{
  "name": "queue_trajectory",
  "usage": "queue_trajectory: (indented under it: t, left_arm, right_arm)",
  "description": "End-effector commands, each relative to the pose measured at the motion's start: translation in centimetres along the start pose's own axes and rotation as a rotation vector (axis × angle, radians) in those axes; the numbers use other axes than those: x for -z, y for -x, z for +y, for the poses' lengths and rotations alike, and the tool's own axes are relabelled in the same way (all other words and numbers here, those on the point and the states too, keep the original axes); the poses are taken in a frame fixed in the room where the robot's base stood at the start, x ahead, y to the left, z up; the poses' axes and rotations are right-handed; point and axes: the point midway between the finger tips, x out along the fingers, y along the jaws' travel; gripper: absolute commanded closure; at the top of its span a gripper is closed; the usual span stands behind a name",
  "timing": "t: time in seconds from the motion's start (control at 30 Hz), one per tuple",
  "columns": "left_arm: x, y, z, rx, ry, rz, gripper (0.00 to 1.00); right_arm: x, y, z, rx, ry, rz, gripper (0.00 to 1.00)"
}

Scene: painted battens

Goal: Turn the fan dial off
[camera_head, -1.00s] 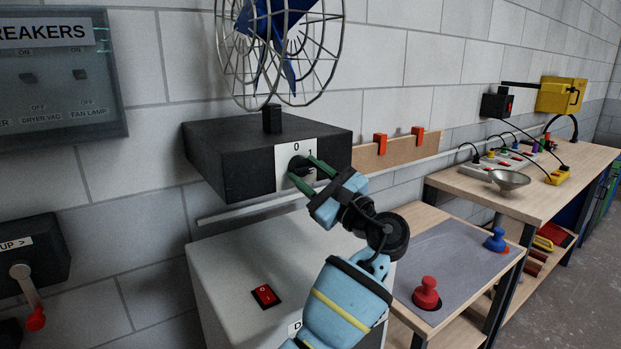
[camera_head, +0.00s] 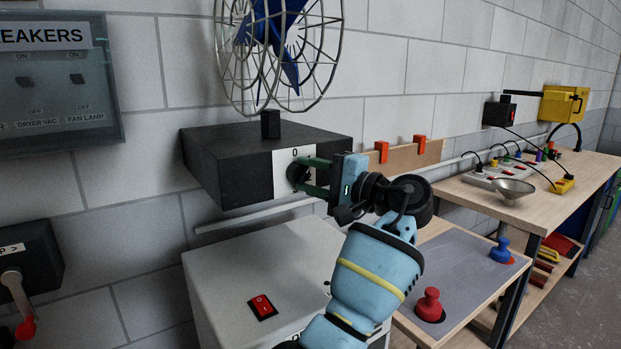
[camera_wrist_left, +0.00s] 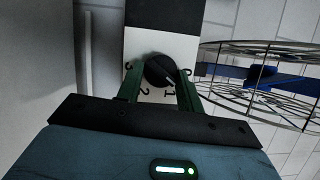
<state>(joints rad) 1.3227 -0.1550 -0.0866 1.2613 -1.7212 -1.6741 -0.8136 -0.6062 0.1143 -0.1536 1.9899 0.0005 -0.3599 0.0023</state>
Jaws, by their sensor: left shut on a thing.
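The black round fan dial (camera_wrist_left: 159,70) sits on a white plate (camera_wrist_left: 135,42) marked with numbers. In the head view the plate is on the front of a dark box (camera_head: 230,170) under the fan (camera_head: 280,50). My left gripper (camera_head: 300,175) has its green fingers on either side of the dial, shut on it. In the left wrist view the fingers of my left gripper (camera_wrist_left: 160,88) flank the dial. A pale mark on the dial seems to point near the 1, on its 0 side. The fingers partly hide the numbers. My right gripper is not in view.
A grey cabinet with a red switch (camera_head: 262,307) stands below the box. A breaker panel (camera_head: 60,85) is on the wall at left. A bench (camera_head: 480,195) with a metal bowl (camera_head: 514,188) and a lower board with red (camera_head: 429,302) and blue (camera_head: 500,250) knobs are at right.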

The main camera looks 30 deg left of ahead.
Motion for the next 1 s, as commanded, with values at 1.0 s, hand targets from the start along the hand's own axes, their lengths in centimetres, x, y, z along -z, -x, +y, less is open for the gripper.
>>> queue_trajectory:
  t: [1.0]
  left_arm:
    - [-0.2, -0.1, -0.8, -0.241, 0.586, 0.002, 0.86]
  right_arm:
    - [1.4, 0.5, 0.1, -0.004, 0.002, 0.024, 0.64]
